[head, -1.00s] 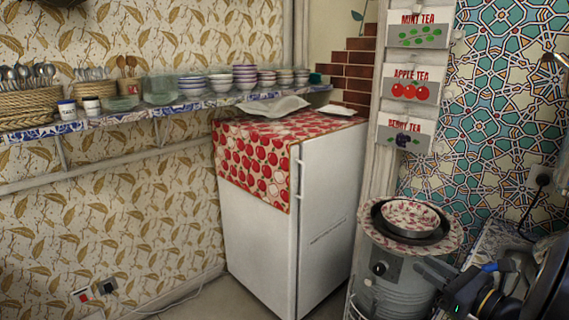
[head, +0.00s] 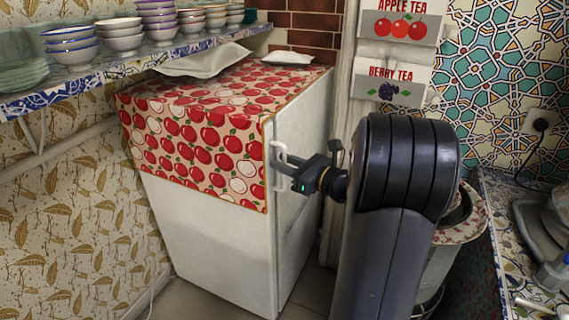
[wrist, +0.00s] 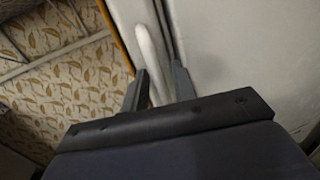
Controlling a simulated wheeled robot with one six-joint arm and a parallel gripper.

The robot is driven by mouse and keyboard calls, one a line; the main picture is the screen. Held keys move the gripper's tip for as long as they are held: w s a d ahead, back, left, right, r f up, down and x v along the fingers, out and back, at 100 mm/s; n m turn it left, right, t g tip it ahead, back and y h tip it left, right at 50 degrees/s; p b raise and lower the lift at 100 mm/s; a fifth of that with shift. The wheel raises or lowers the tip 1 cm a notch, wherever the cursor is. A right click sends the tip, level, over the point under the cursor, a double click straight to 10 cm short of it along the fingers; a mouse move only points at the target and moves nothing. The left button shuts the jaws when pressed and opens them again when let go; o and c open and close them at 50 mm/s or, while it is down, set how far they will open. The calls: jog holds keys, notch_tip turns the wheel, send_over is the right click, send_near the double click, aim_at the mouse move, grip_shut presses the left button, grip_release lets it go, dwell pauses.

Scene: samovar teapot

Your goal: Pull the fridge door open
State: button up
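The white fridge (head: 200,228) stands against the wall with a red apple-print cloth (head: 200,135) over its top and upper side. Its door (head: 302,215) is the narrower face on the right and looks closed. The white upright handle (head: 278,154) is by the door's left edge. My gripper (head: 277,170) is at the handle. In the wrist view, the handle (wrist: 148,52) runs down between the two spread fingers of my gripper (wrist: 160,84). It is nearer the left finger, and I cannot tell whether they touch. The handle's lower end is hidden.
A tiled shelf with stacked bowls (head: 123,40) runs along the left wall. A white dish (head: 204,60) lies on the fridge. A metal drum with a patterned rim (head: 462,225) stands behind my arm on the right, beside a tiled counter (head: 500,230).

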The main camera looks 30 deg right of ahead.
jog(key=shift+w, duration=0.25)
jog(key=shift+s, duration=0.1)
grip_shut()
dwell(0.3)
